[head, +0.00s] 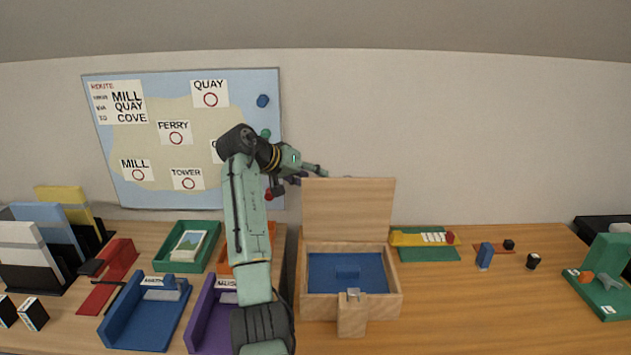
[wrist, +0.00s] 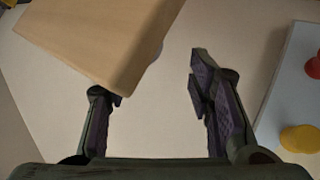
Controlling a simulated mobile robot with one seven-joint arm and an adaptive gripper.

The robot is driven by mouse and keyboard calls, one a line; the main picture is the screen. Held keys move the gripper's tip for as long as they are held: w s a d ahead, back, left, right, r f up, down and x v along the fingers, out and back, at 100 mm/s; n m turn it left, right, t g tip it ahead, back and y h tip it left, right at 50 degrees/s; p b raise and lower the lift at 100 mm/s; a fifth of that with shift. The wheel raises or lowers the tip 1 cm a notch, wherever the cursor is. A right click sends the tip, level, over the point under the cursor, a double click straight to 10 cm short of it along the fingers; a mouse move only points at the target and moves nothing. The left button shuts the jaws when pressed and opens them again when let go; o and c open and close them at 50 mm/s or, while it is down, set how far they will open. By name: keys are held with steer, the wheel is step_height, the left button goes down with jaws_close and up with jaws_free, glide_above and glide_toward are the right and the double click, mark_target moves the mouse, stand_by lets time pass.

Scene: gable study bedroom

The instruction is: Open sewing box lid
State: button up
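The wooden sewing box (head: 394,305) stands on the desk, with a blue-lined interior. Its lid (head: 348,210) is raised upright at the back of the box. My gripper (head: 318,172) is behind and above the lid's upper left corner in the head view, partly hidden there. In the wrist view my gripper (wrist: 160,100) has its fingers spread apart with nothing between the tips. The lid (wrist: 110,35) shows at the upper left, its corner close to the left finger; I cannot tell whether they touch. A wooden tab with a metal clasp (head: 352,312) is at the box front.
A map board (head: 180,140) is on the wall behind my arm, its edge (wrist: 290,90) also in the wrist view. Blue (head: 130,328) and purple (head: 205,325) trays and a green tray (head: 168,262) lie left of the box. A green mat (head: 430,255) and small blocks lie right.

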steer(key=a+r, duration=0.5)
steer(key=r, duration=0.3)
steer(key=shift+a, duration=0.4)
stand_by(0.5)
steer(key=v, duration=1.2)
